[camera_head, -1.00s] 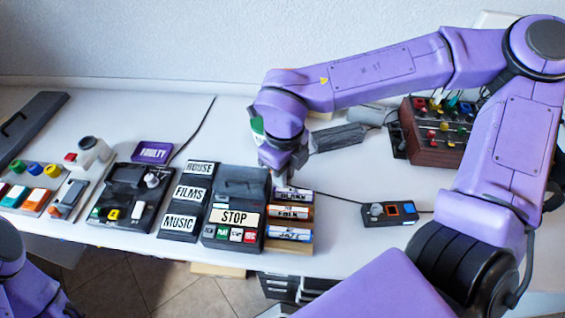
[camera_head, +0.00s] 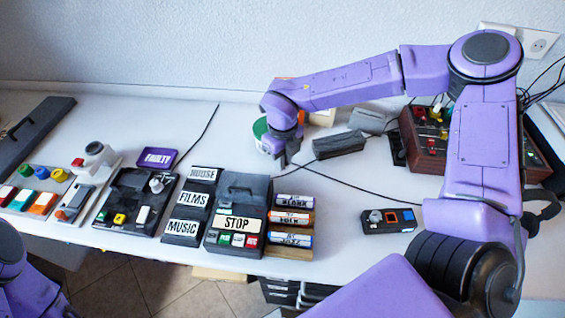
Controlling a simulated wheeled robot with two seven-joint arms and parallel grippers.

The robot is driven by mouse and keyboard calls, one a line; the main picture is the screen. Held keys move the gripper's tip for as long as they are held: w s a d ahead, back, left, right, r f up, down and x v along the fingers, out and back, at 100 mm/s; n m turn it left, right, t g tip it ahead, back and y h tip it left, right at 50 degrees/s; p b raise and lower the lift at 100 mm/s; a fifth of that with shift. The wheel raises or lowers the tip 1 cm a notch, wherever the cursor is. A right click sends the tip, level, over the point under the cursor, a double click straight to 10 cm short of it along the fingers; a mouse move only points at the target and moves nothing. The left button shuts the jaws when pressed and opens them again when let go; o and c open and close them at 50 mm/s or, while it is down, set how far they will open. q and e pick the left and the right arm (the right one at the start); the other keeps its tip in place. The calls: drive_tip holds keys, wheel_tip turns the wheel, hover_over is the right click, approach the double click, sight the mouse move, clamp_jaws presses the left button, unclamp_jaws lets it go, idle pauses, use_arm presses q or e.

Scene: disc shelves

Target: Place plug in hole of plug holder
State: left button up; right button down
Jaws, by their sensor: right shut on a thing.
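My right gripper (camera_head: 285,160) points down over the table, left of a dark grey block (camera_head: 338,143). It is shut on the small dark plug, which the fingers mostly hide. I cannot tell for certain which thing is the plug holder; no hole is clear. A green and white round thing (camera_head: 262,134) is partly hidden behind the gripper. Only purple links of my left arm show at lower left; its gripper is out of view.
A brown box with coloured plugs (camera_head: 430,150) stands at right, partly behind my arm. Labelled rolls (camera_head: 292,219) lie in a rack beside the STOP device (camera_head: 238,205). Black HOUSE, FILMS and MUSIC blocks (camera_head: 192,205) stand left of it.

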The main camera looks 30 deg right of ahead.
drive_tip(key=f, duration=0.1)
drive_tip(key=w+d+f, duration=0.1)
drive_tip(key=f, duration=0.1)
drive_tip(key=w+f+p, duration=0.1)
drive_tip(key=f, duration=0.1)
drive_tip(key=shift+w+d+f, duration=0.15)
drive_tip(key=shift+w+f, duration=0.05)
drive_tip(key=shift+w, duration=0.05)
drive_tip(key=shift+f, duration=0.3)
drive_tip(key=shift+f, duration=0.1)
drive_tip(key=shift+f, duration=0.15)
drive_tip(key=c, duration=1.1)
unclamp_jaws()
